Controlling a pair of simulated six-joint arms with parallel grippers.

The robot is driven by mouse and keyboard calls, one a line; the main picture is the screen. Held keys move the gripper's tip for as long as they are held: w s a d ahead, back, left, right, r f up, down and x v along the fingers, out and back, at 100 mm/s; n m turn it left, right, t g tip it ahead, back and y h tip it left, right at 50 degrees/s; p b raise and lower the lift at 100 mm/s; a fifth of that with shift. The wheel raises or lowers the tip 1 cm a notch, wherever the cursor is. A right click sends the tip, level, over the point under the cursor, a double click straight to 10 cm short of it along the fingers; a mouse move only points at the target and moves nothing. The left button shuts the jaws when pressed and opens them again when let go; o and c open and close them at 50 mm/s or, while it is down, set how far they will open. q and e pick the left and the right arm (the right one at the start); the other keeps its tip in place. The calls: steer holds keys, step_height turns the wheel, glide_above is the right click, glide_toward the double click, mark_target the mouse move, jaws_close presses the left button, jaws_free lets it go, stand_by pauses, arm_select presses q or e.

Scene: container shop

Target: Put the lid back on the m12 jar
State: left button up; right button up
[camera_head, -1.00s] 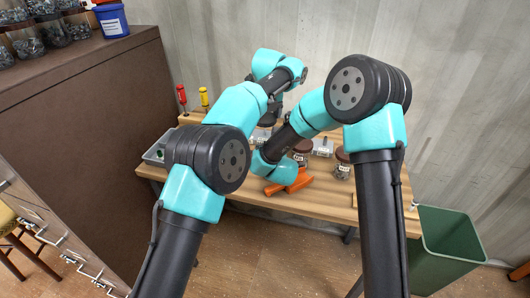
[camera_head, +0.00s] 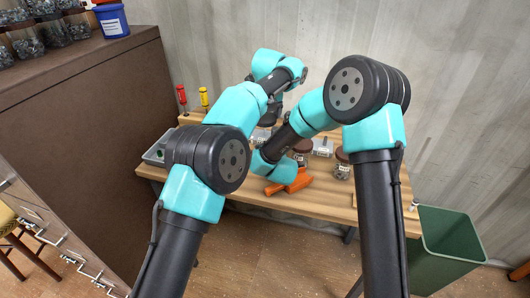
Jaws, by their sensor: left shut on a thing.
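My left gripper (camera_head: 269,118) is at the back of the table, pointing down below its teal wrist. It is shut on a small dark thing; I cannot tell whether this is the lid. A jar with a brown lid (camera_head: 303,147) stands mid-table, partly behind my right arm. Another brown-lidded jar (camera_head: 342,160) with a pale label stands to its right. The labels are too small to read, so I cannot tell which jar is m12. My right arm reaches down-left over the table; its gripper is mostly hidden and I cannot make out its jaws.
An orange thing (camera_head: 299,182) shows near the table's front edge. Red (camera_head: 182,97) and yellow (camera_head: 204,98) handled tools stand at the back left. A grey tray (camera_head: 157,152) is at the left. A green bin (camera_head: 449,250) stands right.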

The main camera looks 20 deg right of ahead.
arm_select(q)
steer(key=shift+f, duration=2.5)
steer(key=shift+f, duration=0.1)
